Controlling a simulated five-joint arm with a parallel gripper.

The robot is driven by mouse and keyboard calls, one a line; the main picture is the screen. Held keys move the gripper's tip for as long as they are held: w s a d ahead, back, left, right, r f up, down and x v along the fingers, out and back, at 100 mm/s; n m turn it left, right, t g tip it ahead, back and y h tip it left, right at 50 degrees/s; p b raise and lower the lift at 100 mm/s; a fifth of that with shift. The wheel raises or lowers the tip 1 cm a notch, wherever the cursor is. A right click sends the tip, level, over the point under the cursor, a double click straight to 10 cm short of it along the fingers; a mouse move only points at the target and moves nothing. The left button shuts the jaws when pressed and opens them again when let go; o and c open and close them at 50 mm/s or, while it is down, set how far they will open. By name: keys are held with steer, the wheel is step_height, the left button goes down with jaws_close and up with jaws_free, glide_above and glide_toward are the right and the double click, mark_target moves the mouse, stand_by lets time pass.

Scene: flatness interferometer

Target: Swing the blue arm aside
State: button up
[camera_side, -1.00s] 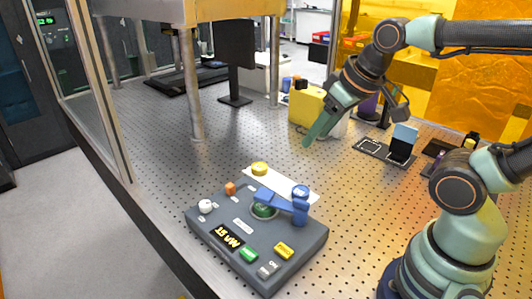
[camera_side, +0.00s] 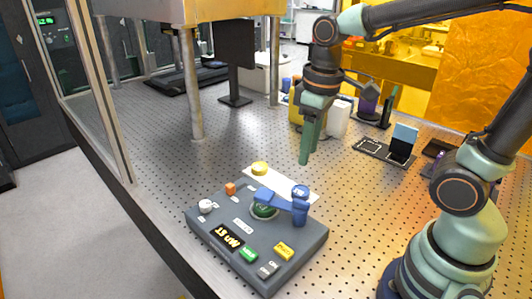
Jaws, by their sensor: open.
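The blue arm (camera_side: 275,201) is on the dark grey instrument box (camera_side: 217,250). It runs from a blue post with a round knob (camera_side: 300,191) at the right and lies over a round green part (camera_side: 264,211). My gripper (camera_side: 307,158) points down in the air above and behind the box, apart from the blue arm. Its green fingers are empty, and the gap between them is hard to see from this side.
A yellow block and white container (camera_side: 339,118) stand behind my gripper. A metal post (camera_side: 191,90) stands left.

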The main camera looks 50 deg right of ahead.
mark_target(302, 201)
steer(key=shift+n+g, duration=0.3)
steer(key=shift+g, duration=0.3)
steer(key=f, duration=1.3)
steer(key=shift+a, duration=0.25)
steer(key=shift+c, duration=0.3)
steer(key=shift+w+r, duration=0.1)
jaws_close()
